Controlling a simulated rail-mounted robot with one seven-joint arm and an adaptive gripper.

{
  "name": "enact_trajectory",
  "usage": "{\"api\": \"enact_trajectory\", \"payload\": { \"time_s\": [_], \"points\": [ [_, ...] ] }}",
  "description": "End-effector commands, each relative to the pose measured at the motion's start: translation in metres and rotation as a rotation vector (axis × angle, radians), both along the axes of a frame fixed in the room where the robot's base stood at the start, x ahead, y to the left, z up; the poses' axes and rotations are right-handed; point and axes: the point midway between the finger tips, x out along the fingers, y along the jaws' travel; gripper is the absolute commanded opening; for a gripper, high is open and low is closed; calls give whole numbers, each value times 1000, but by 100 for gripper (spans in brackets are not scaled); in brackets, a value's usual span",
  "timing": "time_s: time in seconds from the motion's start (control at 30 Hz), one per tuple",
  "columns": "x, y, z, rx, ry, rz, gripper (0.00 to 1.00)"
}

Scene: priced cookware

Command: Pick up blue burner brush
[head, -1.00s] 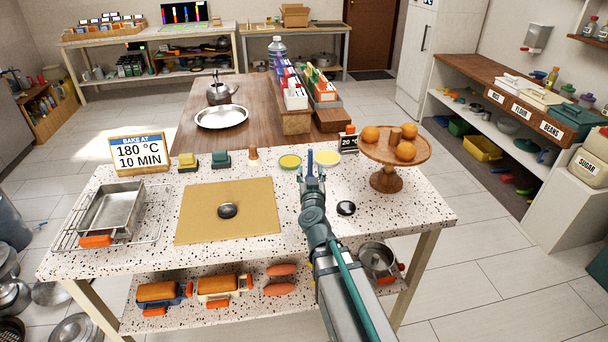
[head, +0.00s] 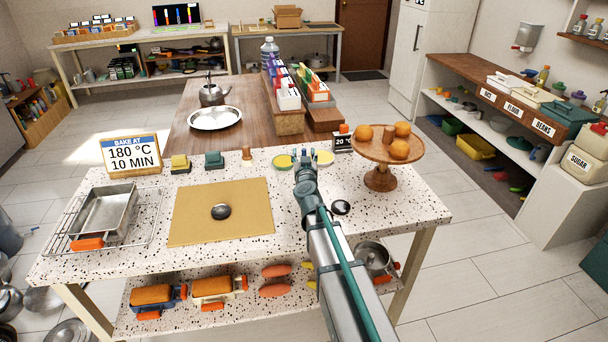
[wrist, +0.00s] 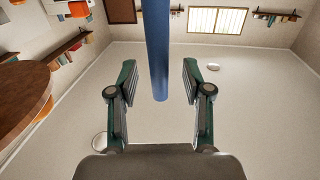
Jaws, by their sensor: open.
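The blue burner brush shows in the wrist view as a long blue rod (wrist: 160,50) that runs from the top edge to mid picture. It lies between the two fingers of my gripper (wrist: 160,88), with a clear gap on both sides. The fingers are spread and I see no contact. In the head view my gripper (head: 304,160) is over the far edge of the speckled counter (head: 135,262). There the brush is mostly hidden at the fingertips.
A wooden stand (head: 381,177) with several oranges stands close to the right of my gripper. Yellow-topped round pieces flank the gripper.

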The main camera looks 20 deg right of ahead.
Motion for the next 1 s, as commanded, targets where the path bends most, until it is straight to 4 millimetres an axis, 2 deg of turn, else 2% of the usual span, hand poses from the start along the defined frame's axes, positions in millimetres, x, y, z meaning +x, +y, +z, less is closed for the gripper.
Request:
{"api": "enact_trajectory", "payload": {
  "time_s": [0.23, 0.53, 1.0],
  "points": [
    [2, -1, 0, 0, 0, 0, 50],
    [2, -1, 0, 0, 0, 0, 0],
    [2, -1, 4, 0, 0, 0, 0]
  ]
}}
